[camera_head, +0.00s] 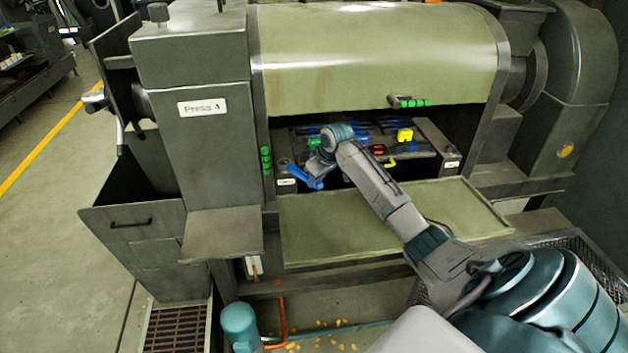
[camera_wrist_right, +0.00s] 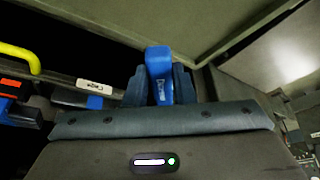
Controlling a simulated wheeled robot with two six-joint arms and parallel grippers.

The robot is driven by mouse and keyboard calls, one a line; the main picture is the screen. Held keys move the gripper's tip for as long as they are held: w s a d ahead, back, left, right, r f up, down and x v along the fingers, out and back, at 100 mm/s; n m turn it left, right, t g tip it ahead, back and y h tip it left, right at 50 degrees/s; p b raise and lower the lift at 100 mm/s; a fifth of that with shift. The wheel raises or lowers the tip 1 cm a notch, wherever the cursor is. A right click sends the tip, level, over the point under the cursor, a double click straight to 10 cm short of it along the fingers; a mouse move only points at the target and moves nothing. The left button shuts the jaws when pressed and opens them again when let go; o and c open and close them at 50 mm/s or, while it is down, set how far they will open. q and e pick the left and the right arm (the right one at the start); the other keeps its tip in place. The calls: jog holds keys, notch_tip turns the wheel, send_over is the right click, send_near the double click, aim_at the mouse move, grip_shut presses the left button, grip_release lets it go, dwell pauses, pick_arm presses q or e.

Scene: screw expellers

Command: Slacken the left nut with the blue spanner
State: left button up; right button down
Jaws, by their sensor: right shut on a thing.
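The blue spanner (camera_head: 303,177) is in my right gripper (camera_head: 318,163), at the left end of the press opening. I cannot see whether the spanner touches a nut. My left gripper is not in view.
Press A has a raised green cover (camera_head: 380,50) and a lowered green flap (camera_head: 375,222) in front. A dark tray (camera_head: 425,150) behind my right arm holds yellow, red and green items. A yellow handle (camera_wrist_right: 20,55) shows at left in the wrist view. The right label (camera_head: 452,164) marks the opening's right end.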

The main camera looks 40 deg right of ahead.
jog(key=shift+d+n, duration=0.3)
jog(key=shift+d, duration=0.15)
jog(key=shift+w+d+n+y+b, duration=0.15)
jog(key=shift+d+n+y, duration=0.05)
jog(key=shift+d+n, duration=0.3)
jog(key=shift+w+d+n+y+b, duration=0.1)
jog(key=shift+d+n+y+b, duration=0.1)
jog(key=shift+d+n, duration=0.25)
jog(key=shift+r, duration=0.1)
jog(key=shift+a, duration=0.1)
jog(key=shift+s+a+m+p, duration=0.15)
jog(key=shift+a+m+p, duration=0.2)
jog(key=shift+a+m, duration=0.25)
jog(key=shift+r, duration=0.1)
jog(key=shift+r, duration=0.65)
